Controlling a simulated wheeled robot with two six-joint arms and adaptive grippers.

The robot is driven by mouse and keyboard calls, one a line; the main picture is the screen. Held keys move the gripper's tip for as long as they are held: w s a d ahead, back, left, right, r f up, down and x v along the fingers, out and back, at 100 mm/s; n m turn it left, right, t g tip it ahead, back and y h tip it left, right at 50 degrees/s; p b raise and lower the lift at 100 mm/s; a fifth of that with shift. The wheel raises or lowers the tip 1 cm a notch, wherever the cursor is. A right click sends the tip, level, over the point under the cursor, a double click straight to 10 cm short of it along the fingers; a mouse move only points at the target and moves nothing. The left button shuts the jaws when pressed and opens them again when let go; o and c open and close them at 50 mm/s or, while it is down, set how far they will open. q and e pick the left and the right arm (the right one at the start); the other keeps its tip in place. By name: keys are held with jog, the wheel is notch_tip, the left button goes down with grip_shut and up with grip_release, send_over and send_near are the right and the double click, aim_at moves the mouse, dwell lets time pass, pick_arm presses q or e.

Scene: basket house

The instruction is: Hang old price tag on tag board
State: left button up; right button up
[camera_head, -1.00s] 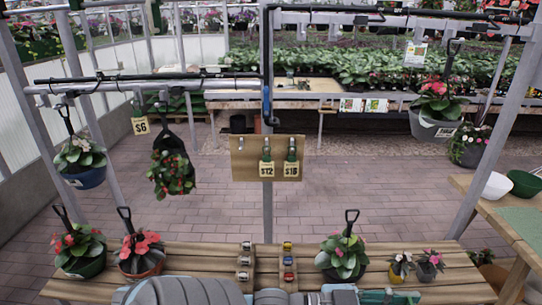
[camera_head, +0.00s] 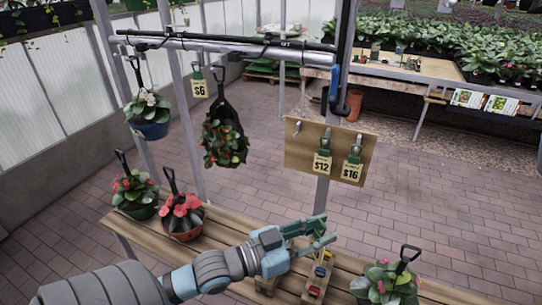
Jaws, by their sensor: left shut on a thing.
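A wooden tag board (camera_head: 300,150) is fixed to the post, with hooks along its top. A "$12" tag (camera_head: 322,163) and a "$16" tag (camera_head: 352,171) hang on it by green clips; the hook at its left end is bare. A "$6" tag (camera_head: 200,88) hangs from the rail, left of the board. My left gripper (camera_head: 318,236) is below the board, above the wooden table, near its right part. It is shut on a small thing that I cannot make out. My right gripper is out of view.
A hanging plant with red flowers (camera_head: 225,145) and a blue pot with white flowers (camera_head: 150,131) hang from the rail (camera_head: 240,50). Wooden blocks with small coloured items (camera_head: 317,280) lie under my left gripper. Potted plants stand on the table (camera_head: 225,222), including one at right (camera_head: 385,284).

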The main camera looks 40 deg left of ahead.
pick_arm(q)
jog(key=w+a+n+t+y, duration=0.1)
jog(key=w+a+n+y, duration=0.1)
jog(key=a, duration=0.4)
jog(key=shift+w+a+f+y, duration=0.3)
jog(key=shift+w+y, duration=0.2)
jog(key=shift+y, duration=0.3)
jog(key=w+a+r+n+y, duration=0.1)
jog(key=a+y, duration=0.1)
jog(key=a, duration=0.2)
jog(key=w+a+r+n+y, duration=0.2)
jog(key=a, duration=0.1)
jog(key=w+a+r+n+y+b, duration=0.1)
jog(key=w+a+r+y, duration=0.1)
jog(key=a+y, duration=0.1)
jog(key=shift+a+n, duration=0.3)
jog(key=shift+a, duration=0.55)
jog(key=shift+w+a, duration=0.25)
jog(key=shift+w, duration=0.25)
jog(key=w+a+b, duration=0.1)
jog(key=w+a, duration=0.1)
jog(key=w, duration=0.5)
jog(key=shift+f, duration=0.15)
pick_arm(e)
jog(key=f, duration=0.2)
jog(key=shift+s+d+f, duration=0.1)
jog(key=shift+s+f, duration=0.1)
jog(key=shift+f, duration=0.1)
